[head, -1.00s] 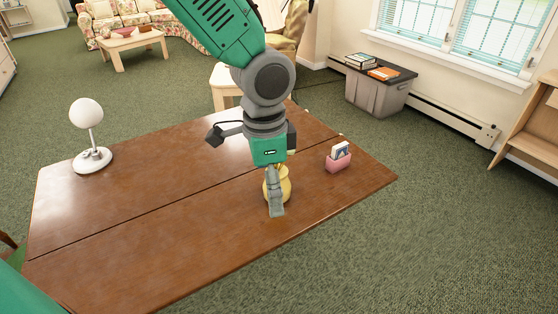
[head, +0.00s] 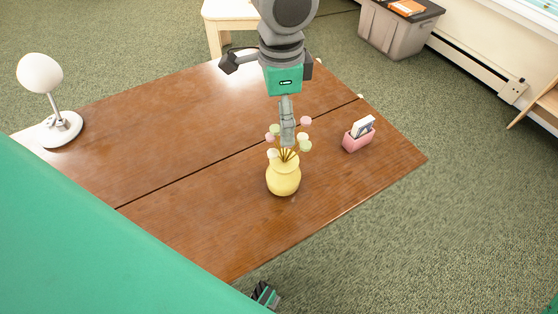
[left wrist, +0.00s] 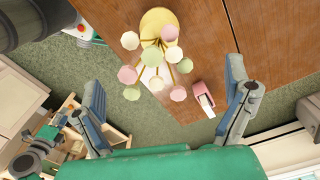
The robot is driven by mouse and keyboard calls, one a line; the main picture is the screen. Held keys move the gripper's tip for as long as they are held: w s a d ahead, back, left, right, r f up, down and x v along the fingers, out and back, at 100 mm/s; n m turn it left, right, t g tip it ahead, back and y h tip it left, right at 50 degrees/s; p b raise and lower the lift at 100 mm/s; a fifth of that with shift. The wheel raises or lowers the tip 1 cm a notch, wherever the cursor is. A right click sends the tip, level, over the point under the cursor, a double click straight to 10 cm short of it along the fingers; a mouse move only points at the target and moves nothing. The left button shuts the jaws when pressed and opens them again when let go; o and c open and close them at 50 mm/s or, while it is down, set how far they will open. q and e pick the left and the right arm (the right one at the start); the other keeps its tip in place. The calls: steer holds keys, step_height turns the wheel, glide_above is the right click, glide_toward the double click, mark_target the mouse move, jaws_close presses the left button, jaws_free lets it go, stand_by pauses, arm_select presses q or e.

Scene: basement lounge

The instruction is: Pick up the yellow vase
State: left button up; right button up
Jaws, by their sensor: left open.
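The yellow vase (head: 283,179) stands upright on the brown table, with several pale pink, green and cream flowers (head: 305,145) in it. My left gripper (head: 288,138) points down over the table, and its fingers overlap the flowers in the head view. In the left wrist view the gripper (left wrist: 165,75) is open, with its two fingers wide apart and nothing held. The vase (left wrist: 158,20) is at the top there, seen from above, partly covered by its flowers. The vase body is clear of the fingers.
A pink card holder (head: 357,138) stands on the table (head: 215,200) right of the vase. A white globe lamp (head: 41,74) is at the far left. A pale wooden stool (head: 229,15) and a grey bin (head: 395,30) stand beyond the table. Bare tabletop lies left of the vase.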

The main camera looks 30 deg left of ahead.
mark_target(284, 163)
arm_select(q)
steer(key=f, duration=0.1)
steer(key=d+f, duration=0.2)
steer(key=f, duration=0.1)
steer(key=shift+w+d, duration=0.1)
steer(key=shift+w, duration=0.2)
steer(key=f, duration=0.1)
steer(key=a+f, duration=0.1)
steer(key=f, duration=0.1)
steer(key=a+f+b, duration=0.1)
steer(key=shift+s+a+f, duration=0.1)
steer(key=shift+s+f, duration=0.05)
steer(key=shift+f, duration=0.6)
steer(key=shift+d+r, duration=0.1)
steer(key=shift+d, duration=0.65)
steer(key=shift+c, duration=0.8)
steer(key=shift+d, duration=0.2)
steer(key=c, duration=0.6)
steer(key=shift+r, duration=0.1)
steer(key=c, duration=0.7)
steer(key=shift+s+a, duration=0.1)
steer(key=shift+a, duration=0.6)
steer(key=shift+c, duration=0.5)
arm_select(e)
steer(key=shift+w+d+f, duration=0.1)
steer(key=shift+d+f, duration=0.35)
steer(key=shift+f, duration=0.35)
